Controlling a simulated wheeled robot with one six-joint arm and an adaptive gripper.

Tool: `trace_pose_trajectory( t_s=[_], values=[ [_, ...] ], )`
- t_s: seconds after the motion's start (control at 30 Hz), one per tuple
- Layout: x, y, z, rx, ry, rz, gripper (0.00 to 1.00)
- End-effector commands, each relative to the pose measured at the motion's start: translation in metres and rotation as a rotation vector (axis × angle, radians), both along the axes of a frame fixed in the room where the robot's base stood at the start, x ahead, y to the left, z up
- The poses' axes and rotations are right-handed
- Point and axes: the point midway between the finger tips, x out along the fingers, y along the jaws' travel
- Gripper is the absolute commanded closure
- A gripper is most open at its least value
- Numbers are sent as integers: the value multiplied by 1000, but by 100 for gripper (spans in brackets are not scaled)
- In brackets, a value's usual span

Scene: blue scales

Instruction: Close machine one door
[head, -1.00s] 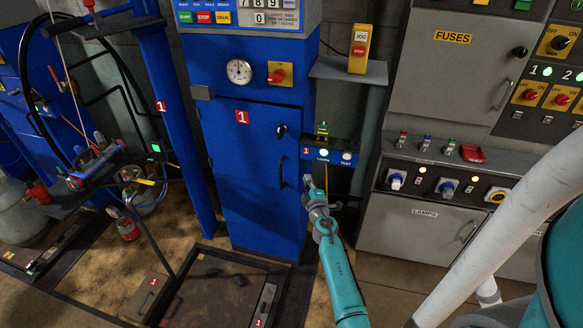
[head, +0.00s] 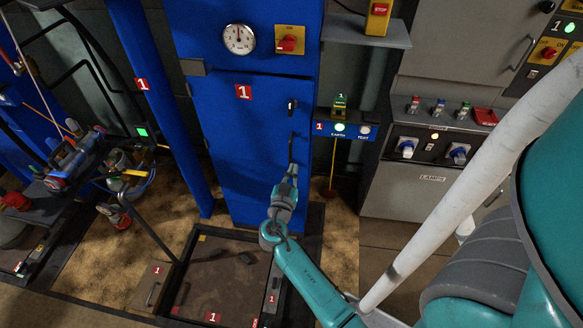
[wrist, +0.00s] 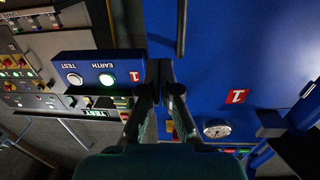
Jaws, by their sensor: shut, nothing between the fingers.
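Machine one is the tall blue cabinet (head: 190,25) marked with a red 1. Its blue door (head: 235,150) has a gauge above it and a dark line along its top edge; I cannot tell whether it is fully closed. A dark upright handle (head: 291,146) is on the door's right side, below a small black knob (head: 292,104). My gripper (head: 293,170) is shut and empty, overlapping the handle's lower end in the head view. In the wrist view, turned upside down, my gripper (wrist: 160,68) is near the door's side edge, beside the handle (wrist: 182,28). I cannot tell whether it touches.
The EARTH and TEST panel (head: 345,130) is just right of the door, its EARTH light green. A low platform (head: 225,280) with a dark frame lies on the floor before the cabinet. A grey cabinet (head: 400,190) stands at right, a blue post (head: 165,100) at left.

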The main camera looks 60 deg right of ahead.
Motion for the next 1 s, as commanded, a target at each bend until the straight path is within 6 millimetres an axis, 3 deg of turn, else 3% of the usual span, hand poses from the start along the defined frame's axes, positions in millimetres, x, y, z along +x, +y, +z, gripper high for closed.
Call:
trace_pose_trajectory(
  t_s=[0.5, 0.7, 1.0],
  values=[
    [29, -89, 0, -1, 3, -1, 100],
    [35, -105, 0, -1, 3, 1, 100],
    [36, -109, 0, -1, 3, 1, 100]
  ],
)
